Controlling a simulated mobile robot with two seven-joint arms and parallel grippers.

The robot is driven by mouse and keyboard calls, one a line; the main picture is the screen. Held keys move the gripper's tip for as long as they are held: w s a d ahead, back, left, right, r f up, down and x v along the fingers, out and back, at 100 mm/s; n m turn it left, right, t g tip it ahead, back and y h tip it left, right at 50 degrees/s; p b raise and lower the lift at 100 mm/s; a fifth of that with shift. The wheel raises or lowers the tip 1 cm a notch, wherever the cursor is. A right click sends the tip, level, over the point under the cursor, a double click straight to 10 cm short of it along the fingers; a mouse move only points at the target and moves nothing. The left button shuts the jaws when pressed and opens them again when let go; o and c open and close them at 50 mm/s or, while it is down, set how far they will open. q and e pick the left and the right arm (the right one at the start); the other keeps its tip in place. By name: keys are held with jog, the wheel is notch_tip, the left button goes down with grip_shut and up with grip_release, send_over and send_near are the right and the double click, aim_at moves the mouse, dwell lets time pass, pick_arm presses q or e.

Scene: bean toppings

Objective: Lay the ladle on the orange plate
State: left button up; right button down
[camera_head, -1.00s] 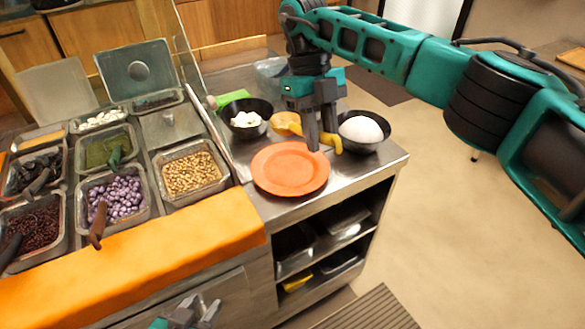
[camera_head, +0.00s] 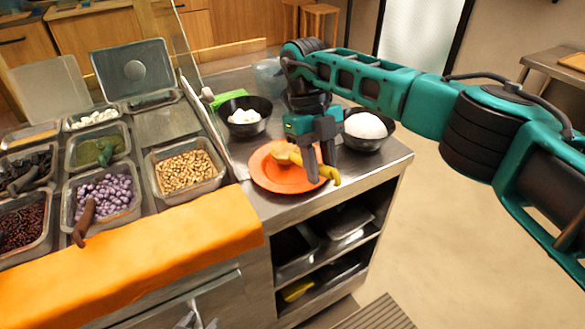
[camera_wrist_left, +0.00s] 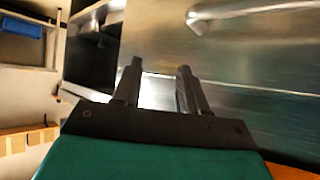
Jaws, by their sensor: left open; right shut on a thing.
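The orange plate (camera_head: 266,176) lies on the steel counter. My right gripper (camera_head: 322,178) is over the plate's right side, shut on the yellow ladle (camera_head: 287,154). The ladle's bowl is over the plate's upper part, and its handle end (camera_head: 331,174) sticks out to the right of the fingers. I cannot tell whether the ladle touches the plate. My left gripper (camera_head: 200,322) shows only as fingertips at the bottom edge of the head view. In the left wrist view my left gripper (camera_wrist_left: 156,80) is open and empty, in front of steel cabinet fronts.
A black bowl with white pieces (camera_head: 244,116) stands behind the plate. Another black bowl (camera_head: 366,143) with a white mound stands to the right, close to my right gripper. Topping bins, including golden beans (camera_head: 184,170) and purple beans (camera_head: 106,197), fill the left counter behind an orange ledge (camera_head: 130,255).

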jog(key=c, duration=0.8)
grip_release()
jog(key=shift+v, duration=3.75)
jog(key=shift+s, duration=0.1)
